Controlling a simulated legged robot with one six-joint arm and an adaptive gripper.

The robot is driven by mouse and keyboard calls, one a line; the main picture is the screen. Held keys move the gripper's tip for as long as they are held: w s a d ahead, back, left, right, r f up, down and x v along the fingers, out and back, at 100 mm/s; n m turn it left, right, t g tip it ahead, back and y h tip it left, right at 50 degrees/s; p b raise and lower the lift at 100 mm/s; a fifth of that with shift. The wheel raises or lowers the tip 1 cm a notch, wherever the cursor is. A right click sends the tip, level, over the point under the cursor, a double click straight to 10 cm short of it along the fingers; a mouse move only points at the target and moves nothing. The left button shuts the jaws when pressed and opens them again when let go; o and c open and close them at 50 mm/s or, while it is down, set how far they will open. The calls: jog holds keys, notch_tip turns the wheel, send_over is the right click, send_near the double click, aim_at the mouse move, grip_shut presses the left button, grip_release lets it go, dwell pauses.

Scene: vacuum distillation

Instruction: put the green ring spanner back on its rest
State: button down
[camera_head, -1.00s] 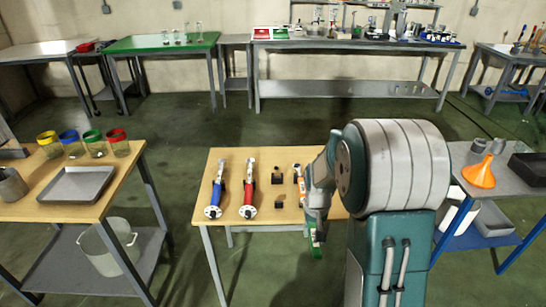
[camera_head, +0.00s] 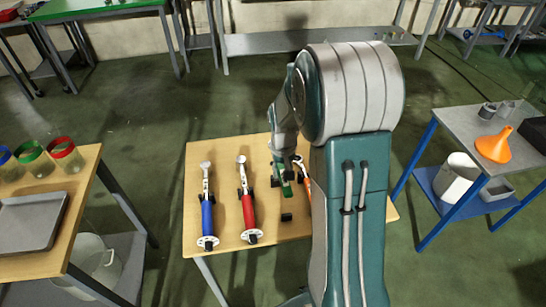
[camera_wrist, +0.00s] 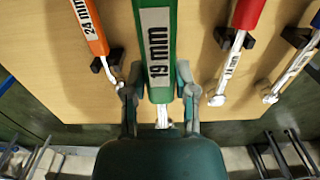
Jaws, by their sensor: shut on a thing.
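The green ring spanner (camera_wrist: 159,45), labelled 19 mm, is in my gripper (camera_wrist: 158,90). In the wrist view the two fingers close on either side of its handle near the lower end. In the head view the green spanner (camera_head: 286,187) shows as a short green piece below my gripper (camera_head: 283,160), over the table between the red and orange spanners. Its rest shows as black blocks, one (camera_head: 286,217) in front of the green piece. I cannot tell whether the spanner touches the rest; its far end is hidden.
The wooden table (camera_head: 225,150) also holds a blue spanner (camera_head: 207,212), a red spanner (camera_head: 249,212) and an orange spanner (camera_wrist: 88,25) on black rests. The red spanner (camera_wrist: 245,15) and orange one flank the green closely. Side tables stand left and right.

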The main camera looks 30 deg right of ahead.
jog(key=shift+w, duration=0.15)
jog(key=shift+s+a, duration=0.1)
jog(key=shift+s, duration=0.1)
jog(key=shift+f, duration=4.45)
jog(key=shift+c, duration=1.7)
grip_release()
